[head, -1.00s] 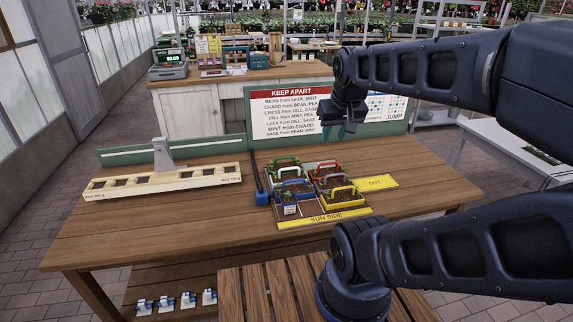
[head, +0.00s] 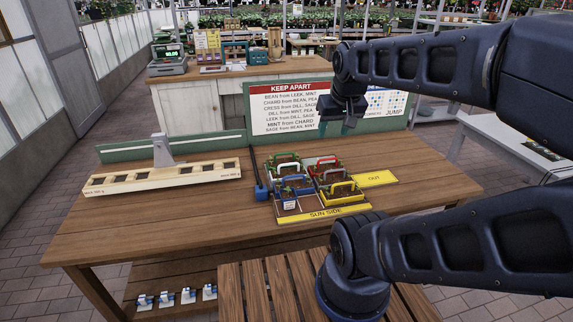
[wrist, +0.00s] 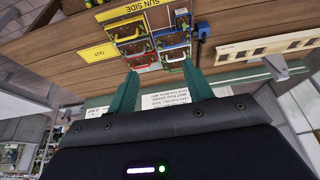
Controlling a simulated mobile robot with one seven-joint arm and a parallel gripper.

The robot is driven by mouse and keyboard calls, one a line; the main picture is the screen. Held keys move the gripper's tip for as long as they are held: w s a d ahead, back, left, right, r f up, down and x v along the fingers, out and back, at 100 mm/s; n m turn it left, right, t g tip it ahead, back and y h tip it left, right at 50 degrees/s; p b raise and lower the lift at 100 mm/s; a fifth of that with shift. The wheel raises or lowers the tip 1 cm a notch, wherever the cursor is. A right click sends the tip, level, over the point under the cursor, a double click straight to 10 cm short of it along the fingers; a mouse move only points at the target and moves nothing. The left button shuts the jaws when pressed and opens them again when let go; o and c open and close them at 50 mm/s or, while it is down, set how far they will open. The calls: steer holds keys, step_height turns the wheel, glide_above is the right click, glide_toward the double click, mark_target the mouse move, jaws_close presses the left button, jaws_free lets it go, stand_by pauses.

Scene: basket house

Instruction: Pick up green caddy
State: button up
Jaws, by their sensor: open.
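The green caddy (head: 284,160) is a small basket with a green handle at the back left of a group of caddies on the wooden table. My gripper (head: 335,130) hangs in the air behind and to the right of it, apart from it. In the wrist view, the two green fingers of my gripper (wrist: 160,68) are spread and empty. The caddies show beyond the fingertips in the wrist view, where the green caddy is too small to make out clearly.
Caddies with white, blue, red and yellow handles stand close around it on the SUN SIDE tray (head: 325,213). A yellow OUT pad (head: 376,179) lies right. A beige slotted rack (head: 160,178) stands left. A KEEP APART sign (head: 285,110) rises at the back edge.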

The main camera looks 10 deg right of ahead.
steer(key=o, duration=0.4)
steer(key=shift+c, duration=0.2)
steer(key=shift+w, duration=0.1)
steer(key=m+g+h, duration=0.4)
steer(key=m+g, duration=0.1)
steer(key=m, duration=1.3)
glide_above(285, 162)
steer(key=a, duration=0.4)
steer(key=f, duration=2.6)
steer(key=shift+a+f, duration=0.2)
steer(key=shift+f, duration=0.1)
steer(key=shift+f+h, duration=0.3)
steer(key=shift+f, duration=0.2)
steer(key=shift+w+x, duration=0.15)
steer(key=shift+x, duration=2.45)
steer(key=shift+w+x, duration=0.15)
steer(key=shift+x, duration=2.4)
